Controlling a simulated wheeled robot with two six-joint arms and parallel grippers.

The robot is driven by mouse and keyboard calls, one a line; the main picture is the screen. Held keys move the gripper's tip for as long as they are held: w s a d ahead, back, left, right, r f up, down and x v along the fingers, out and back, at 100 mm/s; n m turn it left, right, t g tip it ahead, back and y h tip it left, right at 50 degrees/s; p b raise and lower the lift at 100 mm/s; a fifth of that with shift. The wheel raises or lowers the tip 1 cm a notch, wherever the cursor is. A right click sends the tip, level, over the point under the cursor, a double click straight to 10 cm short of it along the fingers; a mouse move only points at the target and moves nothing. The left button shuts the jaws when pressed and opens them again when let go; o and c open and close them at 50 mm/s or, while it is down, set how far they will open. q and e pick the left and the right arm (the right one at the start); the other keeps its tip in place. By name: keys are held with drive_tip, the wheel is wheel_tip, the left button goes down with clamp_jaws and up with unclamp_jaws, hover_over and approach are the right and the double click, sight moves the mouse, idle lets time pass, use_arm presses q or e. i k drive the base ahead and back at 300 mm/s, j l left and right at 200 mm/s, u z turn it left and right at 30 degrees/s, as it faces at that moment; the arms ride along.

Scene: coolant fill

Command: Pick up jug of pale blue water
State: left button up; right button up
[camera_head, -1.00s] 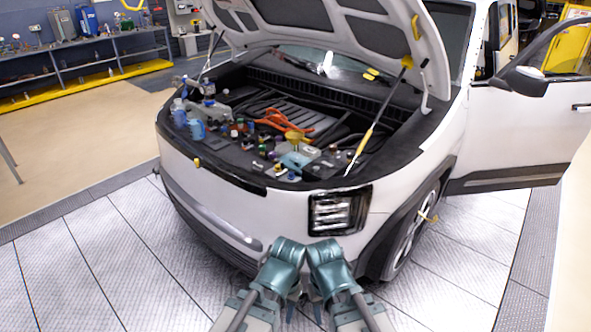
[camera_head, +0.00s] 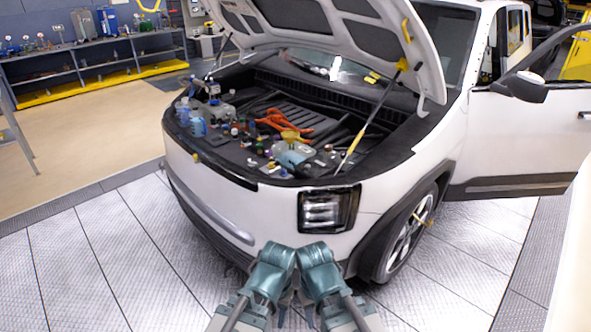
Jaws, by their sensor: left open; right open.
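Two blue containers stand at the left front corner of the open engine bay. One is a pale blue jug-like container (camera_head: 198,125), and the other is a blue container (camera_head: 182,111) to its left. I cannot tell for sure which holds the pale blue water. My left gripper (camera_head: 284,292) and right gripper (camera_head: 305,292) are low in the middle, in front of the car's bumper and well away from both containers. Both are open and empty. Their fingers are small and largely hidden by the teal parts of my arms.
The white car (camera_head: 270,200) stands ahead with its hood (camera_head: 330,25) raised on a yellow-handled prop (camera_head: 355,140). Orange clamps (camera_head: 283,122), a yellow funnel (camera_head: 291,136) and small bottles crowd the bay. A workbench (camera_head: 90,50) is at the back left. Floor on the left is clear.

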sight(198, 124)
drive_tip(key=z, duration=0.25)
drive_tip(key=i+j+z, duration=0.1)
drive_tip(key=j+z, duration=1)
drive_tip(key=j, duration=2.55)
drive_tip(key=k+j, duration=0.1)
drive_tip(key=j, duration=0.65)
